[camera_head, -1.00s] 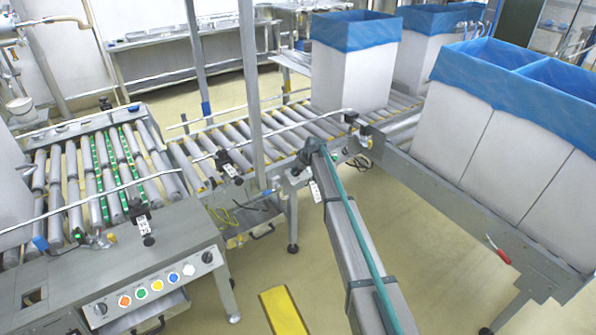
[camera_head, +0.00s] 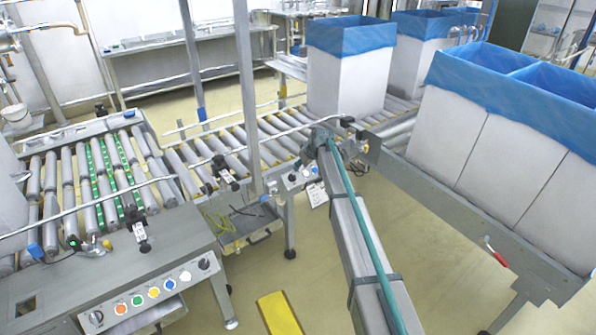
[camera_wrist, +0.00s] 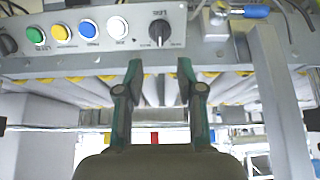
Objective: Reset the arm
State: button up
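My gripper (camera_wrist: 160,72) shows in the wrist view with two dark, green-edged fingers. They stand apart, with nothing held between them. A grey control panel with colored buttons (camera_wrist: 88,28) and rollers (camera_wrist: 150,88) lie behind the fingers in that view. In the head view my grey arm (camera_head: 362,250), with a green tube along it, reaches up from the bottom toward the conveyor. Its dark far end (camera_head: 320,142) appears in front of the conveyor edge; the fingers cannot be made out there.
A white box with a blue liner (camera_head: 348,80) stands on the roller conveyor (camera_head: 262,142). More lined boxes (camera_head: 490,150) stand at right. A button console (camera_head: 150,290) and roller table are at left. A metal post (camera_head: 247,100) rises near the conveyor. Floor shows around my arm.

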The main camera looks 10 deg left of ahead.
jog(key=shift+v, duration=0.95)
jog(key=s+d+f+m+g+h+p, duration=0.1)
jog(key=s+d+f+m+g, duration=0.1)
jog(key=s+d+f, duration=0.9)
jog(key=s+d+f+m+g+h, duration=0.15)
jog(key=s+f, duration=0.55)
jog(key=s, duration=0.9)
jog(key=s+d+f+m+g+h+p, duration=0.1)
jog(key=s+d+f+m+g, duration=0.3)
jog(key=s+f, duration=0.75)
jog(key=s+d+g+p, duration=0.1)
jog(key=s+d, duration=0.2)
jog(key=s, duration=1)
jog(key=s+d+f+g+p, duration=0.1)
jog(key=s+d, duration=0.3)
jog(key=s, duration=1)
jog(key=s+d+f+g+p, duration=0.1)
jog(key=s+d+g, duration=0.1)
jog(key=s, duration=1.2)
jog(key=shift+s+d+m+h, duration=0.15)
jog(key=shift+d+m+h, duration=0.25)
jog(key=shift+d, duration=0.25)
